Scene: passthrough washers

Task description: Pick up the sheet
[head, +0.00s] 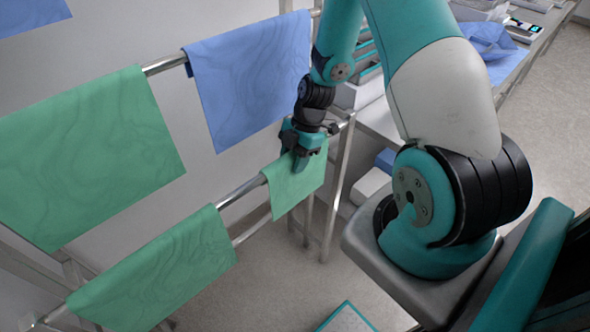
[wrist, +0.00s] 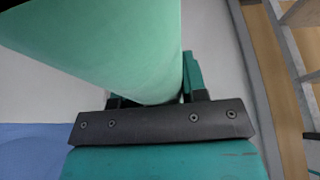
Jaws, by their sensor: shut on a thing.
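Several sheets hang over metal rails in the head view. A small green sheet (head: 297,186) hangs on the lower rail at its right end. My gripper (head: 300,158) is at the top of this sheet and shut on it. In the wrist view the green sheet (wrist: 110,45) fills the space above my gripper (wrist: 152,100), and its edge runs down between the fingers. The fingertips are mostly hidden by the sheet.
A larger green sheet (head: 160,275) hangs further left on the lower rail (head: 243,190). A big green sheet (head: 85,155) and a blue sheet (head: 252,75) hang on the upper rail. A counter with a crumpled blue cloth (head: 490,42) stands at the back right.

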